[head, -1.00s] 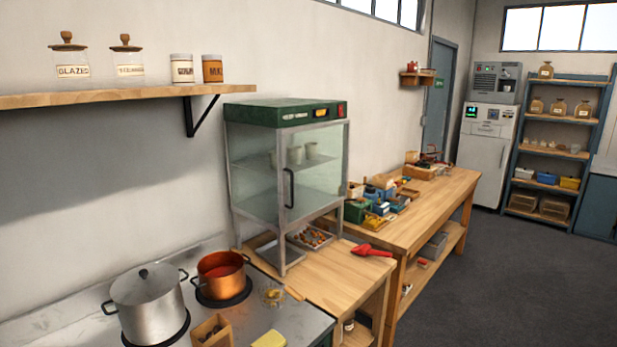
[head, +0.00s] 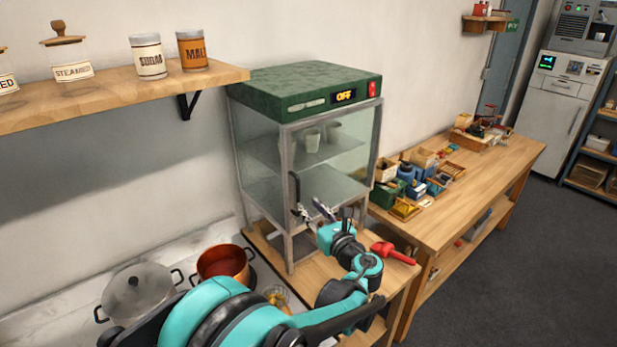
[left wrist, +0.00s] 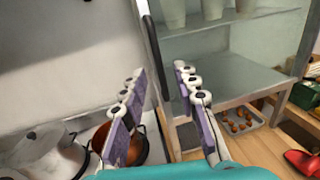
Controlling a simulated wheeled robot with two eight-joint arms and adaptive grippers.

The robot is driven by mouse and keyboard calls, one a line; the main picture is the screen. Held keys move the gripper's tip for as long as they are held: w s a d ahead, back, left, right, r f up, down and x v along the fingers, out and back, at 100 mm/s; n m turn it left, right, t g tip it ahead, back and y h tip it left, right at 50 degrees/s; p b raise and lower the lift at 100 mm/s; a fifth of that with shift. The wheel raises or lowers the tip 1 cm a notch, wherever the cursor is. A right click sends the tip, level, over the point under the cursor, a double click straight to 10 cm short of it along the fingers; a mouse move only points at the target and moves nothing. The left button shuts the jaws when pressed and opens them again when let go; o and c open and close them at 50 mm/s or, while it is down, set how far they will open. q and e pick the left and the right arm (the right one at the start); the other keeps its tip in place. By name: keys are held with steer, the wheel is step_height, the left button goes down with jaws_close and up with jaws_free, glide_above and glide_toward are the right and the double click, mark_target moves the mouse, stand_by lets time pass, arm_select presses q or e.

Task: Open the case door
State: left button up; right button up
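The glass case (head: 310,92) has a green top, a lit "OFF" display and grey metal frame; it stands on the wooden counter. Its glass door (head: 335,185) looks shut. The black upright door handle (head: 294,188) is at the door's left edge. It also shows in the left wrist view (left wrist: 152,38), just beyond the fingertips. My left gripper (head: 313,211) is in front of the door, near the handle's lower end. In the left wrist view its two fingers (left wrist: 158,74) are spread with nothing between them. I cannot tell whether a finger touches the handle. My right gripper is out of view.
A lidded steel pot (head: 138,295) and a copper pot (head: 222,262) stand at the lower left. A red scoop (head: 392,252) lies on the counter right of my arm. A tray of chestnuts (left wrist: 238,121) is beneath the case. A shelf (head: 120,97) hangs at upper left.

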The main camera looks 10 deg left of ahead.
mark_target(299, 195)
arm_select(q)
steer(key=x, duration=0.7)
steer(key=shift+w+a+r, duration=0.15)
steer(key=shift+a, duration=0.1)
jaws_close()
